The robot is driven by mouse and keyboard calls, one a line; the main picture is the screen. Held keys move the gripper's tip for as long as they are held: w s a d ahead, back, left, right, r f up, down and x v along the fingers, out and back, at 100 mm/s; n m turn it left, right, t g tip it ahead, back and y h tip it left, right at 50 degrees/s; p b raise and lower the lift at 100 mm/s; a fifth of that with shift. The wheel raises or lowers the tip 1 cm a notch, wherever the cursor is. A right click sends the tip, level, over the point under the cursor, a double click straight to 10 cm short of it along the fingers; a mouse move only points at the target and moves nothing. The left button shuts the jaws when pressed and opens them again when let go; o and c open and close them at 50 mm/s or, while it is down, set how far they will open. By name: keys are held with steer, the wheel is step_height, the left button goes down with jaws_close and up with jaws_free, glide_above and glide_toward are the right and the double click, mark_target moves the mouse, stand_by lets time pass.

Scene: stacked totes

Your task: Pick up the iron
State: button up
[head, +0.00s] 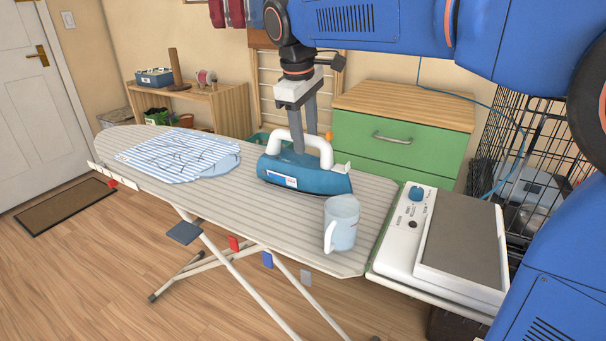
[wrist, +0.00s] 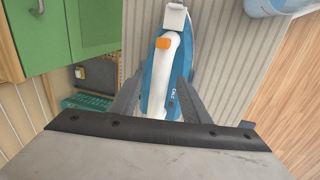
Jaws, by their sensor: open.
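The blue iron (head: 302,176) with a white handle (head: 277,142) rests on the striped ironing board (head: 215,205). My gripper (head: 304,148) points down from above, its fingers level with the handle. In the wrist view, the iron (wrist: 154,82) lies between the two spread fingers of my gripper (wrist: 156,95), with the white handle (wrist: 162,62) running between them. The gripper is open, and I see a gap on at least the left side of the handle. Whether either finger touches the iron I cannot tell.
A translucent mug (head: 342,222) stands on the board right of the iron. A striped cloth (head: 178,153) lies at the left. A white machine with a grey top (head: 461,240) adjoins the board's right end. A green cabinet (head: 396,143) stands behind, with a wire cage (head: 515,150) to its right.

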steer(key=shift+w+d+f, duration=0.1)
steer(key=shift+w+f, duration=0.05)
steer(key=shift+f, duration=0.7)
jaws_close()
steer(key=shift+r, duration=0.1)
stand_by(0.7)
